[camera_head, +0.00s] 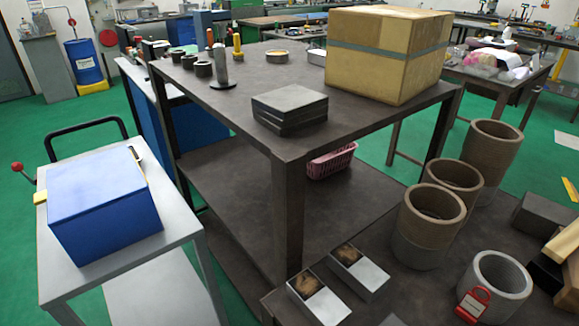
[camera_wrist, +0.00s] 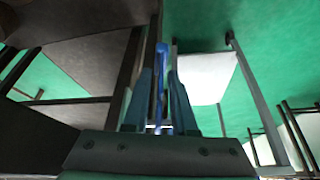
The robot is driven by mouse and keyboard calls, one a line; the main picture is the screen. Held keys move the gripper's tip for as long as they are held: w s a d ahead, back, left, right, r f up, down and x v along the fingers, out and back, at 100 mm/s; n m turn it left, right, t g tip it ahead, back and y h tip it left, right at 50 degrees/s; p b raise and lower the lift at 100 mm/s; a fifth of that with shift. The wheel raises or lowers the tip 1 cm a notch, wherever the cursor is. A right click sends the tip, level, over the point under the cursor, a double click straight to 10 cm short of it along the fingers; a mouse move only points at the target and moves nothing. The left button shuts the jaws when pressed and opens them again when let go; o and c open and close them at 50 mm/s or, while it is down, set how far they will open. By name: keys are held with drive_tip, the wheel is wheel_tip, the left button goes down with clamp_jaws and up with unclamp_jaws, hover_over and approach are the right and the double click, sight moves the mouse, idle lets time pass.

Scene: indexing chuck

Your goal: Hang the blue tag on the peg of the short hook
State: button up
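In the wrist view my gripper (camera_wrist: 160,73) shows with its two fingers close together. A thin, bright blue piece (camera_wrist: 161,58) stands between the fingers and sticks out past their tips. It looks like the blue tag seen edge-on, and the fingers appear closed on it. Neither my gripper nor the blue tag shows in the head view. I cannot make out the short hook or its peg in either view. A red tag with a loop (camera_head: 473,303) is at the front of a grey cylinder at the lower right.
A dark table (camera_head: 200,95) holds a taped cardboard box (camera_head: 385,65), stacked dark plates (camera_head: 290,108) and several small cylindrical parts. A blue box (camera_head: 103,205) sits on a grey cart at left. Several brown tubes (camera_head: 430,225) and two open small boxes (camera_head: 318,300) stand at the lower right.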

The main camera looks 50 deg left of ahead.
drive_tip(key=shift+o, duration=0.8)
drive_tip(key=p+v, duration=0.2)
drive_tip(key=v, duration=1.1)
drive_tip(key=shift+p, duration=0.35)
